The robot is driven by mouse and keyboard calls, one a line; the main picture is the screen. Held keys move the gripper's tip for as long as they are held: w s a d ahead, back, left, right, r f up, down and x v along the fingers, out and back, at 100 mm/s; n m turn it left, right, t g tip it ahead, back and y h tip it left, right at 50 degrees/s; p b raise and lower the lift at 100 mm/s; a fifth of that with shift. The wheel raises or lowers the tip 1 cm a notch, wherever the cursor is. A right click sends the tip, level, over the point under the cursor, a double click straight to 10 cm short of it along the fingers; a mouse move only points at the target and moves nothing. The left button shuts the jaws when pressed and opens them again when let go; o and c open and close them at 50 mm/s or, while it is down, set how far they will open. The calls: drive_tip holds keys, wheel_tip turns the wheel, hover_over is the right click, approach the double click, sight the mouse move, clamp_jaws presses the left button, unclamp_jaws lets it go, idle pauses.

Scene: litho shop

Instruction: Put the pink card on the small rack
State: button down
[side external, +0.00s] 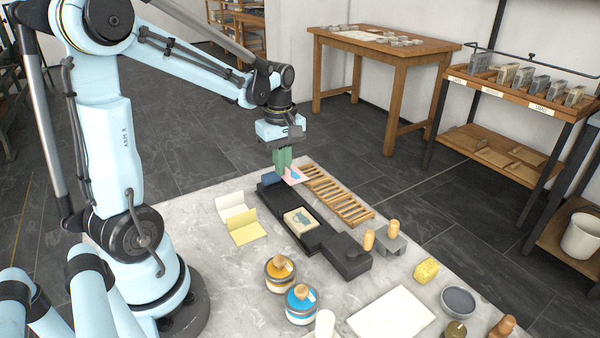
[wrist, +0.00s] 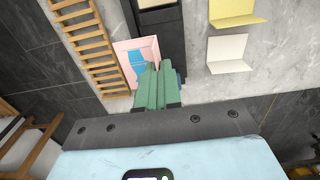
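The pink card (side external: 295,176), with a blue figure on it, is at my fingertips near the far end of the table; in the wrist view the card (wrist: 137,58) shows face-on. My gripper (side external: 283,163) has green fingers close together, and they appear shut on the card's edge; in the wrist view my gripper (wrist: 158,72) covers the card's lower right corner. The small rack (side external: 338,196) is a slatted wooden frame just right of the card. In the wrist view the rack (wrist: 92,48) lies left of the card, whose edge meets or slightly overlaps it.
A long black stand (side external: 318,236) holding a cream picture block (side external: 300,221) runs beside the rack. A dark blue block (side external: 273,178) is close to my fingers. Folded yellow (side external: 248,228) and white (side external: 231,206) cards stand left. Ink jars (side external: 300,304) and wooden-handled tools are nearer the camera.

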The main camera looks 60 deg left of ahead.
drive_tip(key=w+d, duration=0.3)
drive_tip(key=w, duration=0.7)
drive_tip(key=shift+s+a+f, duration=0.1)
drive_tip(key=shift+s+f, duration=0.05)
drive_tip(key=shift+f, duration=1.45)
drive_tip(key=shift+s+a+f, duration=0.1)
drive_tip(key=shift+f, duration=1.5)
drive_tip(key=shift+s+r, duration=0.1)
drive_tip(key=c, duration=1.3)
unclamp_jaws()
drive_tip(key=c, duration=0.3)
